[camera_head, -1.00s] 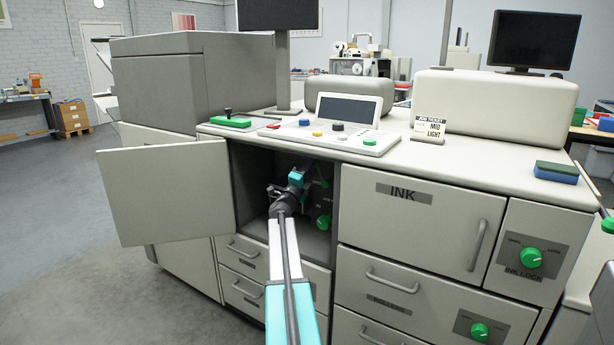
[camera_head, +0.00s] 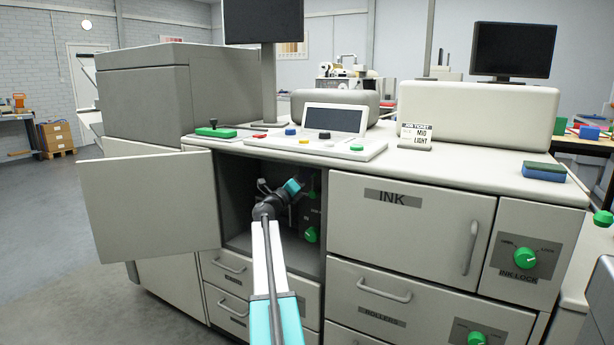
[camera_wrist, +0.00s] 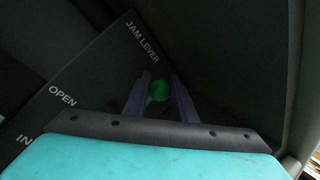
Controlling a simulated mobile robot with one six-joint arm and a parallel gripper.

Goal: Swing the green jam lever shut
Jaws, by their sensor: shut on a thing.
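The jam lever shows in the wrist view as a green round knob (camera_wrist: 158,91) between the two purple fingers of my gripper (camera_wrist: 159,84). My gripper is shut on this knob. A dark panel behind it carries the words JAM LEVER and OPEN. The lever's shaft is hidden or too dark to make out. In the head view my arm reaches into the dark open compartment (camera_head: 236,200) of the press, and the fingertips are hard to make out there.
The compartment's door (camera_head: 150,207) stands open on the left. A green dial (camera_head: 311,234) sits low inside the compartment, close to my arm. The ink door (camera_head: 420,225) on the right is shut. Drawers lie below, and the compartment's walls are close around my arm.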

